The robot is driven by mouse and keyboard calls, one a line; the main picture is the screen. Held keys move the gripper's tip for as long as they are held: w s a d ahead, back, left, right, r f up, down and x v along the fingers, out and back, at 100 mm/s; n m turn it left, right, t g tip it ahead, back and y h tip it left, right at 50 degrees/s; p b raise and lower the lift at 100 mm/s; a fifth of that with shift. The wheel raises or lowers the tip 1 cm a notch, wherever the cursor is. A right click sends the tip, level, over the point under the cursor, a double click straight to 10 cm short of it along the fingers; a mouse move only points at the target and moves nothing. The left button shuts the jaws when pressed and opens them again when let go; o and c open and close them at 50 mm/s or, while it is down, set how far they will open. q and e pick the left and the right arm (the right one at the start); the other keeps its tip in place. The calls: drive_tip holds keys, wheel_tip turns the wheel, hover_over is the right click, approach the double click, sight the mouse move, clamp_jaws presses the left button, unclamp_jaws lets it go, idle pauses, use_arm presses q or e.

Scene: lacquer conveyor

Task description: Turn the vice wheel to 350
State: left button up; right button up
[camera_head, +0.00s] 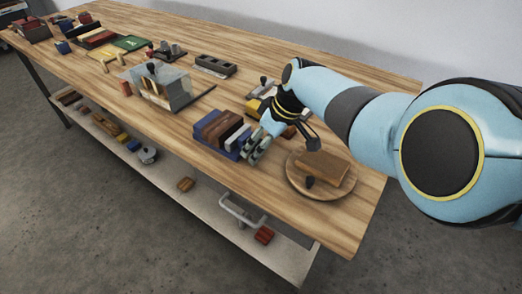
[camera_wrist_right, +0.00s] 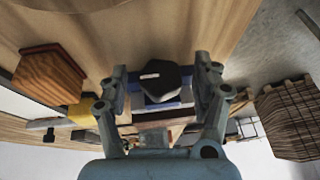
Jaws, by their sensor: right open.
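The vice (camera_head: 216,130) looks like a blue body with brown and dark red blocks between its ends. It stands near the front edge of the bench, left of my right gripper. In the wrist view, a dark faceted wheel (camera_wrist_right: 163,84) with a short white mark sits in front of a blue part. My right gripper (camera_head: 254,153) is open, with one finger on each side of the wheel. I cannot tell whether the fingers touch it. In the head view the gripper hides the wheel. No number is readable on it. My left gripper is out of view.
A round wooden board (camera_head: 303,189) with a brown block (camera_head: 322,172) lies right of the gripper. A clear box (camera_head: 172,85) stands left of the vice. Several small items crowd the far bench. A lower shelf (camera_head: 190,200) runs beneath.

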drive_tip(key=c, duration=1.2)
drive_tip(key=shift+f+b, duration=0.15)
drive_tip(key=shift+b, duration=0.2)
drive_tip(key=g+y+b, duration=0.1)
drive_tip(key=b, duration=0.2)
drive_tip(key=g+y+b, duration=0.1)
drive_tip(key=b, duration=0.3)
drive_tip(key=shift+w+d+f+m+g, duration=0.1)
drive_tip(key=shift+d+f+m+g, duration=0.05)
drive_tip(key=shift+f+m+g, duration=0.2)
drive_tip(key=shift+r+g+y+b, duration=0.25)
drive_tip(key=shift+y+b, duration=0.05)
drive_tip(key=shift+b, duration=0.25)
drive_tip(key=shift+r, duration=0.1)
drive_tip(key=o, duration=1.2)
drive_tip(key=shift+r, duration=0.1)
